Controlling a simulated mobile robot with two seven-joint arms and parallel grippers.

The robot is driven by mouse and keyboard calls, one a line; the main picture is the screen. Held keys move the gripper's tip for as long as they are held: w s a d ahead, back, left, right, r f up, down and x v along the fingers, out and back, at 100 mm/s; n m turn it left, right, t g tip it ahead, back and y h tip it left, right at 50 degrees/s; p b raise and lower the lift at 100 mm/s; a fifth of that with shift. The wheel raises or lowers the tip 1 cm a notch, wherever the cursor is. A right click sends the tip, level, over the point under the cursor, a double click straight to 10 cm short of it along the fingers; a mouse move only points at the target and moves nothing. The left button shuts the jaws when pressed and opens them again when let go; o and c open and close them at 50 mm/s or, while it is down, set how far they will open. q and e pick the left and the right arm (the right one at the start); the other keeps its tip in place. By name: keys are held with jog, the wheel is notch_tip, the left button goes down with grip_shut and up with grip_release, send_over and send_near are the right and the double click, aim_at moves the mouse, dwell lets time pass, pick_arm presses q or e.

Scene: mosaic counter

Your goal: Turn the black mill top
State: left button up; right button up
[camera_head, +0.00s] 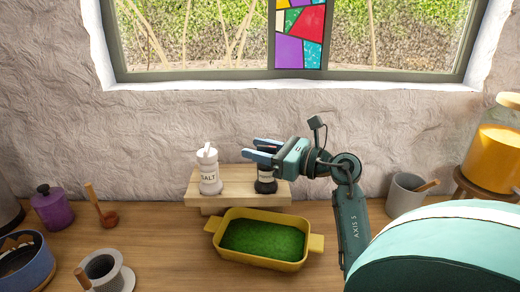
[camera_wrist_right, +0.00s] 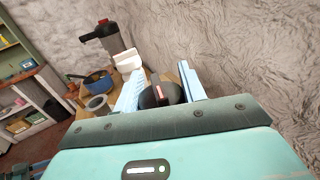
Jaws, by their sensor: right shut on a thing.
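The black mill (camera_head: 265,182) stands upright on the right part of a small wooden riser against the wall. Its top is mostly hidden by my gripper in the head view. In the right wrist view the rounded black mill top (camera_wrist_right: 158,97), with a red-and-white mark, sits between the two light blue fingers. My right gripper (camera_head: 258,149) reaches in from the right at the height of the mill top and is shut on it. The white salt mill (camera_head: 209,176) stands to the left on the same riser. My left gripper is out of view.
The wooden riser (camera_head: 228,178) has a yellow dish (camera_head: 262,262) with a green inside in front of it. A purple pot (camera_head: 51,210), a wooden-handled tool (camera_head: 104,211) and a blue pot stand left. A grey mug (camera_head: 406,194) and an orange jar (camera_head: 494,155) stand right.

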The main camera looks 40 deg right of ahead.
jog(key=shift+c, duration=1)
jog(key=shift+r+m+t+h+p, duration=0.1)
jog(key=shift+m+t+h+p, duration=0.45)
jog(key=shift+h, duration=0.55)
jog(key=shift+d+r+m+h+p, duration=0.1)
jog(key=shift+m+h+p, duration=0.5)
jog(key=shift+m+p, duration=0.05)
jog(key=shift+m+h+p, duration=0.3)
jog(key=shift+h+p, duration=0.05)
jog(key=shift+h, duration=0.05)
jog(key=shift+d+f+h, duration=0.15)
jog(key=shift+f+h, duration=0.05)
jog(key=shift+h, duration=0.3)
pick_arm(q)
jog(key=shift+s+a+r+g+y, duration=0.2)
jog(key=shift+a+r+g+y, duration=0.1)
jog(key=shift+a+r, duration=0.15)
pick_arm(e)
jog(key=o, duration=1)
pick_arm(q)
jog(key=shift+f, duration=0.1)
